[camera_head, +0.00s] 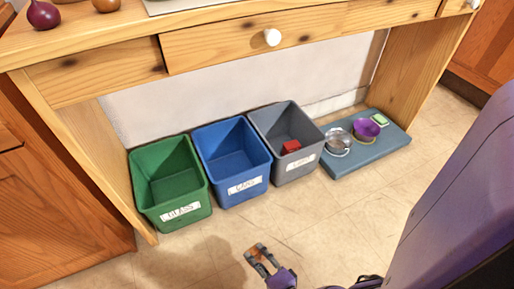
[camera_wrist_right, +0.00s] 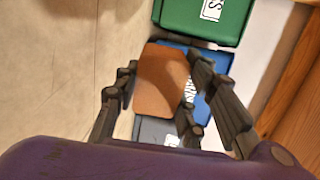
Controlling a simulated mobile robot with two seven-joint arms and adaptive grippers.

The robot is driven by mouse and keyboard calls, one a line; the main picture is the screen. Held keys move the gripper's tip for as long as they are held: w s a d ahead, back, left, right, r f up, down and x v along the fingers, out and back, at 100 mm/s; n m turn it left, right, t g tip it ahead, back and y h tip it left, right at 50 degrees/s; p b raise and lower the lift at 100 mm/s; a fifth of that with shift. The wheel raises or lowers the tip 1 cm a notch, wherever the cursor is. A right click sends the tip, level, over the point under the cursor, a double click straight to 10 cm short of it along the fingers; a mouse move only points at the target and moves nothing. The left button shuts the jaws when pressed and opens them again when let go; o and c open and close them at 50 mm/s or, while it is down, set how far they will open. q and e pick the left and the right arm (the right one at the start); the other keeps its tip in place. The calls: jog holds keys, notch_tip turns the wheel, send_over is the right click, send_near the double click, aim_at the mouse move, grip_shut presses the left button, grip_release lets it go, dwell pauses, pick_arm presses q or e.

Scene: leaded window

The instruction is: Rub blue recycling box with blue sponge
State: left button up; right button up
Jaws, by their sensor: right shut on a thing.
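The blue recycling box (camera_head: 232,163) stands on the floor under the wooden table, between the green and grey boxes, with a white label on its front. It also shows in the right wrist view (camera_wrist_right: 215,63), partly hidden behind the held block and fingers. My right gripper (camera_head: 259,256) is low in front of the boxes, apart from the blue one. It is shut on a flat orange-brown block (camera_wrist_right: 162,80), perhaps a sponge. I see no blue sponge. My left gripper is not in view.
A green box (camera_head: 171,178) labelled GLASS stands left. A grey box (camera_head: 267,121) on the right holds a red block (camera_head: 291,146). A blue-grey mat (camera_head: 345,167) bears a metal bowl (camera_head: 338,141), a purple bowl (camera_head: 366,129) and a small green item. The floor in front is clear.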

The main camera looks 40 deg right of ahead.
jog(key=d+r+m+t+h, duration=0.2)
jog(key=d+r+t+h, duration=0.1)
jog(key=d+r, duration=0.4)
notch_tip(320, 180, up, 3)
jog(key=shift+s+d+f+h, duration=0.2)
jog(key=shift+s+d+h, duration=0.05)
jog(key=shift+h, duration=0.05)
